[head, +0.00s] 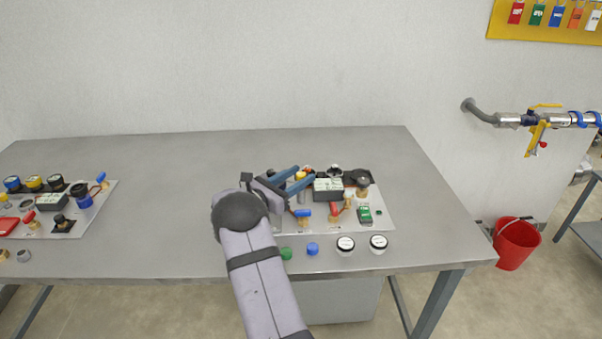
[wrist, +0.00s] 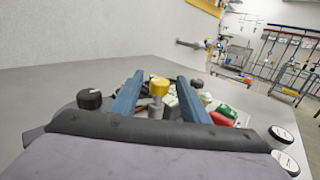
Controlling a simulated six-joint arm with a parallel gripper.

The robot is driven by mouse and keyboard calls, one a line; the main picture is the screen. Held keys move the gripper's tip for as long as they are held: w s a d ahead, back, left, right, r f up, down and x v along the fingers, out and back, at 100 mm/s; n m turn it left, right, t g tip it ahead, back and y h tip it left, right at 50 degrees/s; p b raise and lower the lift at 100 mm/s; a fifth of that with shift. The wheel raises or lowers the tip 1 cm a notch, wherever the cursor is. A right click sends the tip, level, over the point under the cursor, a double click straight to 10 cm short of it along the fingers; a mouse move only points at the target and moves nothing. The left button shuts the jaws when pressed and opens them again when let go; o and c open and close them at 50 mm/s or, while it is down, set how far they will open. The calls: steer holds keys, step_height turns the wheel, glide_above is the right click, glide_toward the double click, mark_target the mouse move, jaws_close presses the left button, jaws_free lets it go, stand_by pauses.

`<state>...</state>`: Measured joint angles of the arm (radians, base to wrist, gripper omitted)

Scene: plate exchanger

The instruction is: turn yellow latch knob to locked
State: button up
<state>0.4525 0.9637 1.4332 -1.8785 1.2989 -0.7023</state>
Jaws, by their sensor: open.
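The yellow latch knob (wrist: 159,86) sits on a grey metal stem in the wrist view, between my two blue fingers and apart from both as far as I can see. In the head view a small part of the yellow knob (head: 300,175) shows beside the fingers, on the right-hand panel board (head: 384,213). My gripper (head: 305,177) is open, with its blue fingers reaching over the board; it also shows in the wrist view (wrist: 158,80). The knob's lock marking is too small to read.
A black knob (wrist: 89,98) stands left of my fingers. Red and green-black parts (head: 365,214) crowd the board's right side. White round caps (head: 378,242) lie by the table's front edge. The table (head: 160,200) is clear between the two boards. A red bucket (head: 516,243) stands on the floor.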

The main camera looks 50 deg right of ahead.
steer(key=shift+d, duration=0.65)
steer(key=c, duration=1.1)
steer(key=shift+o, duration=0.2)
steer(key=shift+f+n+t+b, duration=0.1)
steer(key=shift+n+t+b, duration=0.2)
steer(key=shift+t+b, duration=0.25)
steer(key=o, duration=1.1)
steer(key=shift+c, duration=0.2)
